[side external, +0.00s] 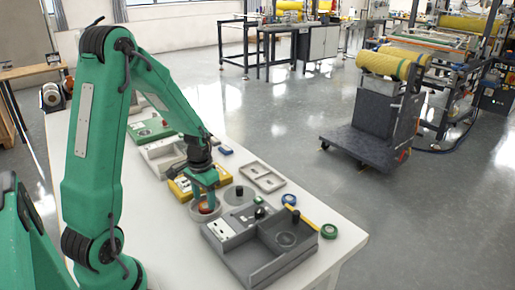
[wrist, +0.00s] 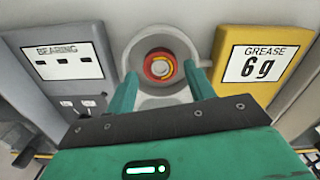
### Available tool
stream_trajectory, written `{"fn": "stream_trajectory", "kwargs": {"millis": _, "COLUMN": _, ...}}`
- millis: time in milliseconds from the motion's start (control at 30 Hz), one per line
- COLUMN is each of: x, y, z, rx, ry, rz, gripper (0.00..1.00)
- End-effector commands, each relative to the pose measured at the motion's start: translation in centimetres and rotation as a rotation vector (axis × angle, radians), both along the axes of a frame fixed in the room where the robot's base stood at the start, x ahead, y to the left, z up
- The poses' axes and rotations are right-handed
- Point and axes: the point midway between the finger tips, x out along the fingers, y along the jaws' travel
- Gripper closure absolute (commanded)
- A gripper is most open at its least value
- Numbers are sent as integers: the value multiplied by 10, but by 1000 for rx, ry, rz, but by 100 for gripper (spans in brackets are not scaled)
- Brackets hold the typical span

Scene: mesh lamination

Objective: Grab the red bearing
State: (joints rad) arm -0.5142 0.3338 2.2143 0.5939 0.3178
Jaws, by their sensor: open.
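The red bearing (wrist: 160,67) is a red ring with a yellowish band and a dark centre. It sits inside a round grey holder (wrist: 136,52) in the wrist view. My gripper (wrist: 162,78) is open, with its two green fingers apart at the lower left and lower right of the bearing.

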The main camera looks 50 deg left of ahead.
Motion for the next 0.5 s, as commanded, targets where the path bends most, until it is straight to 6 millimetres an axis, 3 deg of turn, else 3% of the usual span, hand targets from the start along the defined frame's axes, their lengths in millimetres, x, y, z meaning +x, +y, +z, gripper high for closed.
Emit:
{"fn": "stream_trajectory", "kwargs": {"millis": 200, "x": 0, "y": -1, "z": -20, "rx": -1, "ry": 2, "rz": 0, "gripper": 46}}
{"fn": "stream_trajectory", "kwargs": {"millis": 500, "x": 0, "y": 0, "z": -24, "rx": 0, "ry": 0, "rz": 0, "gripper": 46}}
